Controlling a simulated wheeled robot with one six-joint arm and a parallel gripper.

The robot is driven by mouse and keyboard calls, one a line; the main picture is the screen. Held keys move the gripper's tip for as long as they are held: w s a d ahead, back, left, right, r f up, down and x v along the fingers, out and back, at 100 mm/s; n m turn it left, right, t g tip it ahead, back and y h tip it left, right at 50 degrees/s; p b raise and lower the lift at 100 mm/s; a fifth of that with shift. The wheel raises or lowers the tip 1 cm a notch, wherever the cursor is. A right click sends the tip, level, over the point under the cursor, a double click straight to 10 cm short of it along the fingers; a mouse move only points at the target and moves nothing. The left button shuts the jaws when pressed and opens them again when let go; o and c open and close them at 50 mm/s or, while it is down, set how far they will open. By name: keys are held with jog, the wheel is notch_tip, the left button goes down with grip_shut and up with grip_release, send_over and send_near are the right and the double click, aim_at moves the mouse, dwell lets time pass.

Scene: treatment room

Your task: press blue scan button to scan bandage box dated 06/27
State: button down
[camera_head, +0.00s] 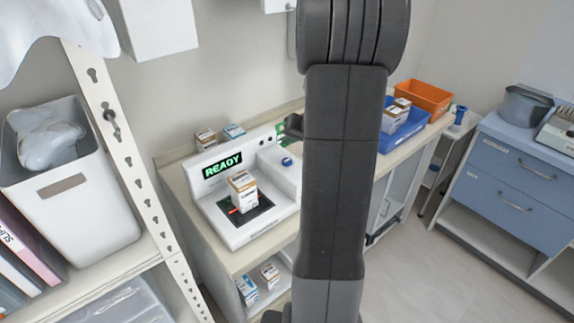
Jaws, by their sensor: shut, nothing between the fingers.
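A white scanner (234,232) stands on the counter, its display (222,165) lit with green "READY". A white and brown bandage box (242,189) stands upright on its dark scan plate, with a red light mark at the box's lower left. I cannot read a date on the box. The blue button (287,161) is on the scanner's right part. My arm hides part of the counter.
Small boxes (206,139) stand behind the scanner, and more boxes (269,273) lie on the shelf below. A blue bin (408,133) with boxes and an orange bin (424,97) are at the right. A white shelf post (125,170) rises at the left.

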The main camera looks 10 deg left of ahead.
aim_at(290, 162)
notch_tip(290, 162, down, 3)
jog(key=shift+f+b, duration=0.1)
jog(key=shift+b, duration=0.8)
jog(key=shift+f+b, duration=0.75)
jog(key=shift+b, duration=0.15)
jog(key=shift+f, duration=0.15)
dwell(0.5)
jog(key=shift+f+b, duration=0.25)
jog(key=shift+b, duration=0.45)
jog(key=shift+f+b, duration=0.4)
jog(key=shift+b, duration=0.15)
jog(key=shift+r, duration=0.15)
dwell(0.6)
jog(key=shift+r+p, duration=0.35)
jog(key=shift+r, duration=0.35)
jog(key=shift+r, duration=0.1)
